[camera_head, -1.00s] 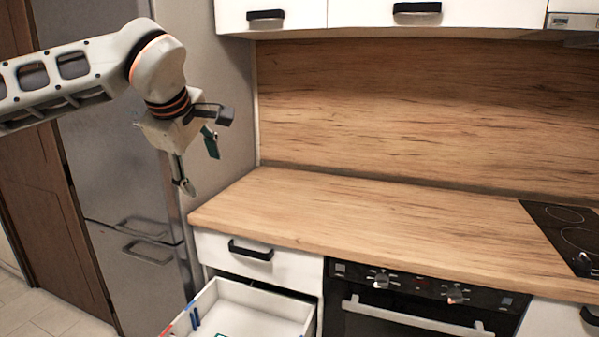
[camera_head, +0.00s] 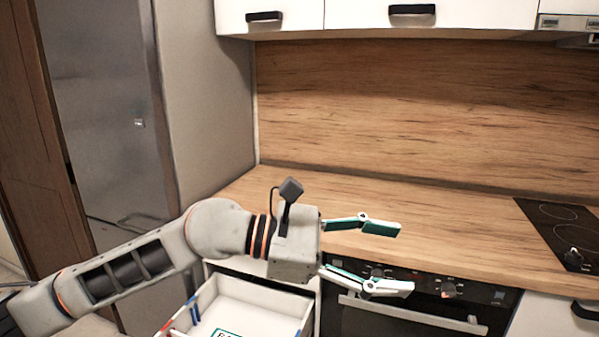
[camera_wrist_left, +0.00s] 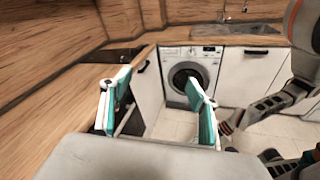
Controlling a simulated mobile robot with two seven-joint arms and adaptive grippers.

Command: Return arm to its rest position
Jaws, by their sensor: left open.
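My left arm comes in from the lower left in the head view. Its left gripper (camera_head: 405,259) is open and empty, its two teal-and-white fingers spread apart and pointing right. It shows in front of the counter edge and the oven. In the left wrist view both fingers (camera_wrist_left: 157,88) stand apart with nothing between them. Parts of my other arm show at the right of the wrist view, but its gripper cannot be made out.
An open white drawer (camera_head: 249,290) sits under my left wrist, with a label inside. The wooden counter (camera_head: 455,207) is mostly clear. A washing machine (camera_wrist_left: 189,65) shows in the wrist view.

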